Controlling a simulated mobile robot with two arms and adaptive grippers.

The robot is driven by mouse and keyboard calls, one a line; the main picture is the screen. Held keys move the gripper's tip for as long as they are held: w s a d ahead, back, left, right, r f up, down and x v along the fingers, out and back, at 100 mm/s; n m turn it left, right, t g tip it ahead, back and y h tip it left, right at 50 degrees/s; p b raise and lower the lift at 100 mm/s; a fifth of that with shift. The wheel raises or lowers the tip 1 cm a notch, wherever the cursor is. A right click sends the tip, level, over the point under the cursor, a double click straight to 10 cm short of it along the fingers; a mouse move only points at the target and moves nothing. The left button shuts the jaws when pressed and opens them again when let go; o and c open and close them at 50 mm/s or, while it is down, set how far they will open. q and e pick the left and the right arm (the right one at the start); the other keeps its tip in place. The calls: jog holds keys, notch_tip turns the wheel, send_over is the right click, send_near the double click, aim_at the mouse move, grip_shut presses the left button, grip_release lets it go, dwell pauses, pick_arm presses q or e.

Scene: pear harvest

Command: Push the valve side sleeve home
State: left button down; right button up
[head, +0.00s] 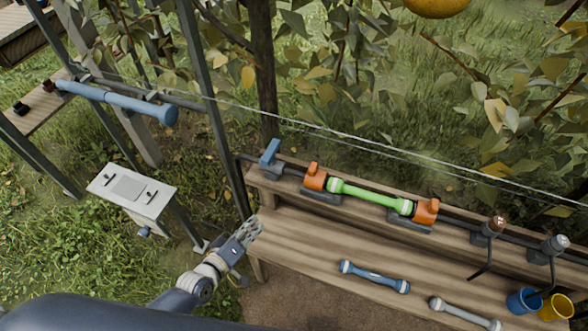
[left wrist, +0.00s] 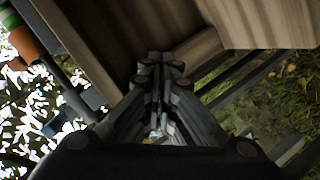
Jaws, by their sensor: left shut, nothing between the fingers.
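A green tube (head: 370,197) lies along the dark pipe on the raised back shelf, with an orange sleeve at each end. The left orange sleeve (head: 314,178) is on the side of the blue valve lever (head: 270,157); the right orange sleeve (head: 427,210) is at the other end. I cannot tell how far either sleeve is seated. My left gripper (head: 250,231) is shut and empty, by the bench's left end, below and left of the left sleeve and apart from it. In the left wrist view its closed fingers (left wrist: 160,72) point toward wood, and an orange part (left wrist: 22,42) shows at upper left.
A blue-grey tube (head: 374,277) and a grey tube (head: 464,314) lie on the lower bench (head: 310,251). Blue (head: 522,300) and yellow (head: 556,307) cups stand at the right. A dark post (head: 215,110) rises just left of the bench. A white panel (head: 131,190) stands left.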

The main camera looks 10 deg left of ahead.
aim_at(311, 173)
pick_arm(q)
jog(key=d+r+n+t+h, duration=0.2)
jog(key=d+r+n, duration=0.1)
jog(key=r, duration=0.5)
jog(key=d+r+n+t+h, duration=0.1)
jog(key=d+r+n, duration=0.15)
jog(key=r, duration=0.65)
jog(key=x, duration=1)
jog(key=shift+w+d+f+b, duration=0.1)
jog(key=shift+w+b, duration=0.2)
jog(key=shift+w, duration=0.05)
jog(key=d, duration=0.1)
jog(key=s+d+p, duration=0.1)
jog(key=d, duration=0.1)
jog(key=shift+d, duration=0.3)
jog(key=shift+s+d, duration=0.1)
jog(key=shift+d, duration=0.25)
jog(key=shift+s, duration=0.1)
